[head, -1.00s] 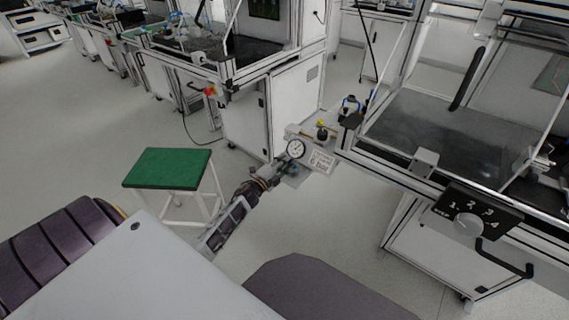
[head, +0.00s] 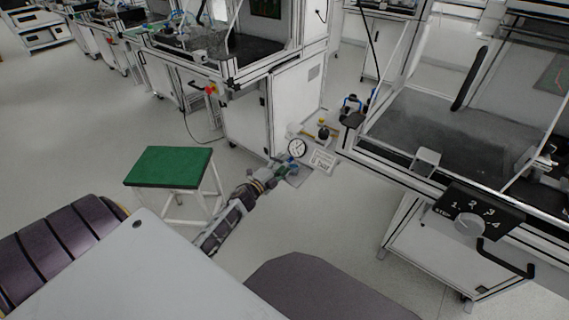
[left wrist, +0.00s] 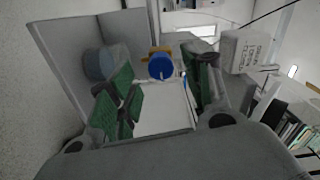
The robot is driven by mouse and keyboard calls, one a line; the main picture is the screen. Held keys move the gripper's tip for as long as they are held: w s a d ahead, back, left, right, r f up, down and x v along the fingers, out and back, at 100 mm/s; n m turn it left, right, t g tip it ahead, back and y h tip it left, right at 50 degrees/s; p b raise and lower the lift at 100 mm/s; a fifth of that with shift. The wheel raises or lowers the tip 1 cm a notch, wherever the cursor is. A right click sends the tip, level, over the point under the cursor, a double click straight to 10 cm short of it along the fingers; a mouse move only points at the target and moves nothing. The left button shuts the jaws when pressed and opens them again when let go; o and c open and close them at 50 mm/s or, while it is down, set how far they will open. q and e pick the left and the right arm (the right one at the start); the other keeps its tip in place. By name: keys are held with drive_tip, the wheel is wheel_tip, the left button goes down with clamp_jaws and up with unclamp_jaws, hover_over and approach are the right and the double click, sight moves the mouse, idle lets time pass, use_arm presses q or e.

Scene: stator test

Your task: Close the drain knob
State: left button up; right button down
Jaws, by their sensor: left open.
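A small air unit with a round white gauge (head: 297,148) and a white label plate (head: 322,160) is fixed to the corner of the right bench. A blue knob (left wrist: 161,66) shows in the left wrist view, ahead of my left gripper and between its two green-padded fingers (left wrist: 164,88). I take it to be the drain knob. In the head view my left gripper (head: 281,173) is just below the gauge, beside a small blue part (head: 294,168). The gripper is open. Contact with the knob cannot be told. My right gripper is not seen.
A green-topped stool (head: 168,166) stands left of my left arm. Another white cabinet (head: 290,105) stands behind the air unit. Floor between is clear.

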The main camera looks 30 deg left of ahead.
use_arm(q)
drive_tip(key=s, duration=0.9)
drive_tip(key=shift+s+a, duration=0.35)
idle(0.7)
